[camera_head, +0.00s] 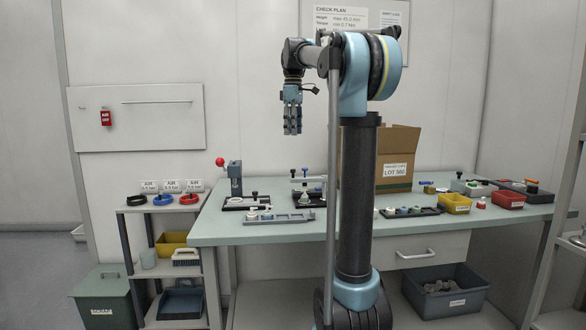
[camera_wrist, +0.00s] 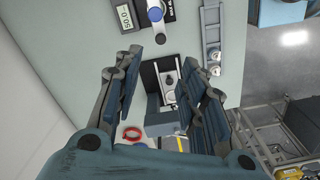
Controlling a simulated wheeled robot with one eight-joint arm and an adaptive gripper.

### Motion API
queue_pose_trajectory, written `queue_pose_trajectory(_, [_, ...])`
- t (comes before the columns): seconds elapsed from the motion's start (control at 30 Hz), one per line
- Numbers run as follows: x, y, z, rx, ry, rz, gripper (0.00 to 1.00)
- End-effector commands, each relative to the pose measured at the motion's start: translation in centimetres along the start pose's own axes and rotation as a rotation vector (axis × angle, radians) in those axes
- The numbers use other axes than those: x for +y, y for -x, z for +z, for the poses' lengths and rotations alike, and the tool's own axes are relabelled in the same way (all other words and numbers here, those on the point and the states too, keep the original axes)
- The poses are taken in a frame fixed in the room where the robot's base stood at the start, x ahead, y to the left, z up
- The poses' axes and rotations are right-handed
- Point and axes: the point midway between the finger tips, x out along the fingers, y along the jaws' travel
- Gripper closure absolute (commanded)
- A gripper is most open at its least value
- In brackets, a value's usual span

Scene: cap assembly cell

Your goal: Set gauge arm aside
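In the head view, the measuring stand (camera_head: 308,196) stands on the bench. A pale, roughly level bar that looks like the gauge arm (camera_head: 310,179) sits over a white part. My gripper (camera_head: 292,131) points down, high above the back left of the bench. In the wrist view, my gripper (camera_wrist: 166,105) has its fingers wide apart, with nothing held. A black-based fixture (camera_wrist: 151,78) shows below, between the fingers.
A press with a red ball handle (camera_head: 234,178) stands left of the stand. A grey tray (camera_head: 262,219) lies in front. The shelf (camera_head: 150,207) at left holds coloured rings. A LOT 360 box (camera_head: 393,171) and small bins (camera_head: 455,204) stand at right.

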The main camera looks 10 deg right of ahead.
Motion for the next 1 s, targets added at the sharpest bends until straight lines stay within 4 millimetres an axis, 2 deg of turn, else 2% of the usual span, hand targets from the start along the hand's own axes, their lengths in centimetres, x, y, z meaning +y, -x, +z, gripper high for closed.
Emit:
queue_pose_trajectory(0.6, [0.0, -10.9, 0.0, 0.000, -0.002, 0.000, 0.62])
queue_pose_trajectory(0.8, [0.0, -13.4, 0.1, 0.000, -0.002, 0.000, 0.62])
queue_pose_trajectory(1.0, [0.0, -14.4, 0.1, 0.000, -0.002, 0.000, 0.62])
